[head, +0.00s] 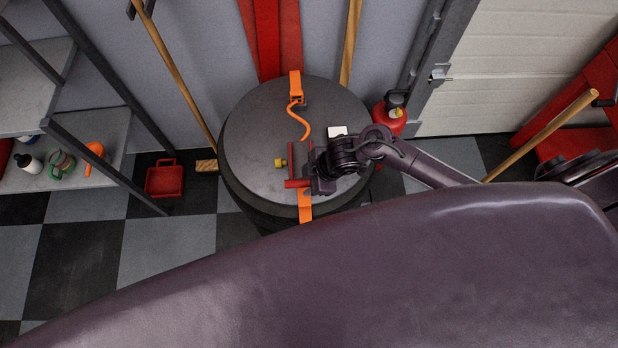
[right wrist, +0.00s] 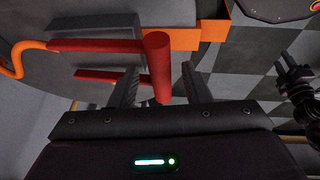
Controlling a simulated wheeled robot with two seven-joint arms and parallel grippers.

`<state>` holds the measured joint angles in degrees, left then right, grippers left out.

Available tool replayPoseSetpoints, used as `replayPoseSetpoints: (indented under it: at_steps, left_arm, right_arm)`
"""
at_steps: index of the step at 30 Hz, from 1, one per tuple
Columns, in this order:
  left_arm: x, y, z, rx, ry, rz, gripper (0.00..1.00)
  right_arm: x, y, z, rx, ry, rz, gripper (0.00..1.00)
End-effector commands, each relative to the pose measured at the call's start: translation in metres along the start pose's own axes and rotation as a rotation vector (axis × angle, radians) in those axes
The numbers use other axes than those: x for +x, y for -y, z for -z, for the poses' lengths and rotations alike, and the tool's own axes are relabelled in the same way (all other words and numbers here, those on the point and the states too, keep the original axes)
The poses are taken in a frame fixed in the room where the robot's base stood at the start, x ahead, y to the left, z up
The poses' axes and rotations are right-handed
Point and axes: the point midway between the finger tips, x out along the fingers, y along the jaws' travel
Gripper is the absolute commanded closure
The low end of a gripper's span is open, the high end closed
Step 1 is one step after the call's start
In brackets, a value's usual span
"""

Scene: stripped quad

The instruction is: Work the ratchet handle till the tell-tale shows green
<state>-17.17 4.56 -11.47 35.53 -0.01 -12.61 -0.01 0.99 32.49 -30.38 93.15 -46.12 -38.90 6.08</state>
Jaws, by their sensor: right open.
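The red ratchet handle (head: 296,184) sits on top of a dark round drum (head: 250,150), along an orange strap (head: 305,207). In the right wrist view its thick round grip (right wrist: 159,62) stands between my two fingers, with thin red side arms reaching left. My right gripper (head: 312,184) is at the handle in the head view. In the right wrist view the gripper (right wrist: 158,92) is open, with a visible gap on each side of the grip. I cannot make out a tell-tale or its colour.
A loose orange strap tail (head: 299,120), a brass-coloured knob (head: 281,162) and a small white block (head: 337,131) are on the drum lid. A red gas bottle (head: 390,118) stands behind right. Wooden poles lean nearby. Shelves (head: 75,150) stand left, beside a red dustpan (head: 165,180).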

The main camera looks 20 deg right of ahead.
Motion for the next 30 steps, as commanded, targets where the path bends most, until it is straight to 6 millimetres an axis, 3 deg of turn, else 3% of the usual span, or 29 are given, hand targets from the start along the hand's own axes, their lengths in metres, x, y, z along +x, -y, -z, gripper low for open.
replayPoseSetpoints:
  at_steps: [6,16,25,30]
  left_arm:
    - [0.000,0.000,0.000,0.000,0.000,0.000,0.64]
    - [0.000,0.000,0.000,0.000,0.000,0.000,0.64]
    - [-0.001,0.000,0.001,0.000,-0.001,0.000,0.64]
    - [-0.002,0.000,0.002,0.000,-0.002,0.000,0.64]
  right_arm:
    - [0.000,0.000,0.000,0.000,-0.001,0.000,0.57]
    - [0.000,0.000,0.000,0.000,-0.001,-0.001,0.99]
    - [0.000,-0.002,0.001,0.000,-0.001,-0.001,1.00]
    - [-0.002,-0.014,0.006,0.000,-0.002,-0.004,1.00]
